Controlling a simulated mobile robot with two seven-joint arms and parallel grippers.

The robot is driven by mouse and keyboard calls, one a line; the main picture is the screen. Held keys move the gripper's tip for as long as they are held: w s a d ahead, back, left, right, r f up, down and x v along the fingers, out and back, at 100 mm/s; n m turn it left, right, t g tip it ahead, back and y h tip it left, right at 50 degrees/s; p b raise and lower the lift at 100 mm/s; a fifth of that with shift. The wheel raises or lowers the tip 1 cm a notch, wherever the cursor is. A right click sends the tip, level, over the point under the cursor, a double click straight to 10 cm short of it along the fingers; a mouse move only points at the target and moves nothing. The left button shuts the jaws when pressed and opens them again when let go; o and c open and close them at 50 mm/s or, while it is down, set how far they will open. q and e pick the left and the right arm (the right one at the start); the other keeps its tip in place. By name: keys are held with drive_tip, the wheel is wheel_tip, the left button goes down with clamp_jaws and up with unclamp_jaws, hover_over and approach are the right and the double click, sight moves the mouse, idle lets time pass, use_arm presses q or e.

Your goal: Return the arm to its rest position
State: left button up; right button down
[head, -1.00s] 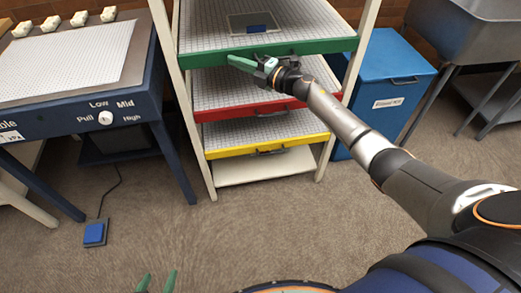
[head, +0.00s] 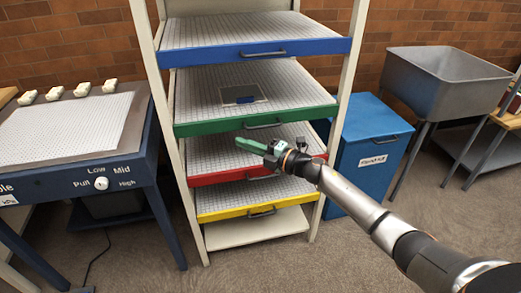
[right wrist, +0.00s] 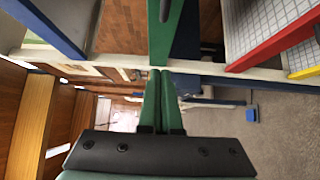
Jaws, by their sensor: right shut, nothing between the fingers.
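My right arm reaches in from the lower right of the head view. Its gripper (head: 252,148), with green fingers, is in front of the rack between the green and red trays. In the right wrist view the two green fingers (right wrist: 164,100) lie together, shut, with nothing between them. My left gripper does not show in the current frames.
The rack has pull-out trays edged blue (head: 300,50), green (head: 220,125), red (head: 225,176) and yellow (head: 225,214). A small framed panel (head: 258,91) lies on the green tray. A blue bin (head: 350,180), a grey sink (head: 440,85) and a dark-blue table (head: 130,170) flank it.

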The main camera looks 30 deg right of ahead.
drive_tip(key=v, duration=0.5)
drive_tip(key=s+a+f+m+g+h, duration=0.2)
drive_tip(key=s+a+f+m, duration=0.3)
drive_tip(key=s+f+m, duration=0.3)
drive_tip(key=s+a+f+m+g+h, duration=0.2)
drive_tip(key=s+a+f+m, duration=0.3)
drive_tip(key=s, duration=0.6)
drive_tip(key=s+a+f+m+g+h, duration=0.15)
drive_tip(key=s+a+f+m, duration=0.25)
drive_tip(key=s+f+m, duration=0.45)
use_arm(q)
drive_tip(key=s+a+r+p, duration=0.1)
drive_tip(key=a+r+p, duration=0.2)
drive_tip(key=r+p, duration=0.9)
drive_tip(key=p, duration=0.4)
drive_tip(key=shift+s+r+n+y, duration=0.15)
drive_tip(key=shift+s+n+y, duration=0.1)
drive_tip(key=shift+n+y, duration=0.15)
use_arm(e)
drive_tip(key=s+d+r+h, duration=0.1)
drive_tip(key=s+d+r, duration=0.1)
drive_tip(key=r, duration=0.9)
drive_tip(key=shift+s+r+m+h, duration=0.3)
drive_tip(key=shift+s+m+h, duration=0.05)
drive_tip(key=shift+s, duration=0.4)
